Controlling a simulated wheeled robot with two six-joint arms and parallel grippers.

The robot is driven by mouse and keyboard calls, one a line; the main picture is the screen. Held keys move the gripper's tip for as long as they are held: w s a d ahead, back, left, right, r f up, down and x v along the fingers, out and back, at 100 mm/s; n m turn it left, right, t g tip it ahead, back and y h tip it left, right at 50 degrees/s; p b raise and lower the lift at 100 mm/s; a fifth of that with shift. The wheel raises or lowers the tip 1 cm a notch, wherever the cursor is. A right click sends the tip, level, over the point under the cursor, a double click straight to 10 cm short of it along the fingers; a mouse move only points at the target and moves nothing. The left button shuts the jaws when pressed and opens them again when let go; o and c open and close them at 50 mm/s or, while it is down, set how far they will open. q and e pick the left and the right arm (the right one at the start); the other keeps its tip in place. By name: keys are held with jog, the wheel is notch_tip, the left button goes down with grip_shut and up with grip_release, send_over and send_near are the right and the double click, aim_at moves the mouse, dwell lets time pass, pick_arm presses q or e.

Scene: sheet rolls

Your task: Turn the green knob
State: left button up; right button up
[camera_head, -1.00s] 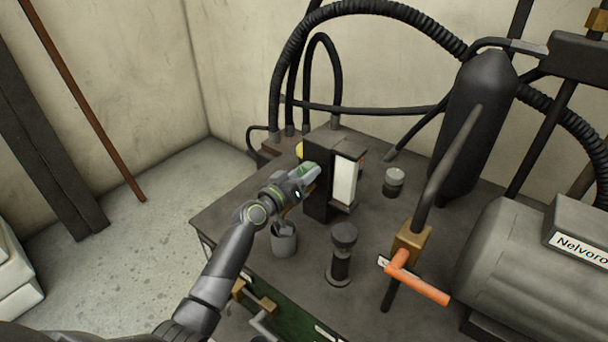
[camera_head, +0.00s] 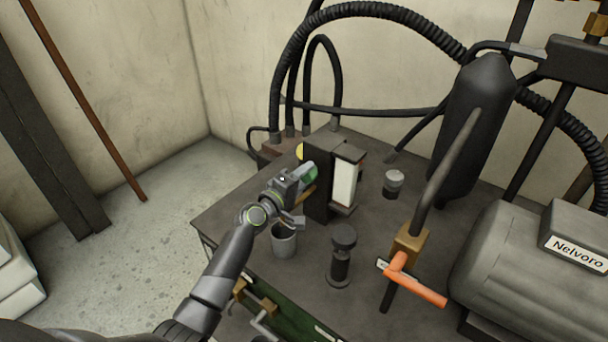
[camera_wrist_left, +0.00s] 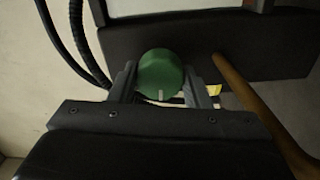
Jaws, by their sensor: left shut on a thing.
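The green knob (camera_wrist_left: 160,76) is round, with a pale line mark on its face at the bottom in the left wrist view. It sits on the side of a dark upright block (camera_head: 320,172) that carries a white panel. In the head view the knob (camera_head: 310,170) shows only in part, behind my gripper. My left gripper (camera_wrist_left: 164,84) has one finger on each side of the knob and is shut on it. It also shows in the head view (camera_head: 299,181). My right gripper is not in view.
A grey cup (camera_head: 284,243) stands just below my left gripper. A dark post with a round top (camera_head: 343,238), a small grey cylinder (camera_head: 393,184) and an orange lever (camera_head: 418,284) are to the right. A brown rod (camera_wrist_left: 255,105) passes close to the right finger.

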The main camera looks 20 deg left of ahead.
pick_arm(q)
jog(key=shift+n+p, duration=0.45)
jog(key=shift+n, duration=1.75)
jog(key=o, duration=1)
jog(key=v, duration=1.7)
jog(key=shift+s+b, duration=0.25)
jog(key=shift+b, duration=0.1)
jog(key=shift+a, duration=0.1)
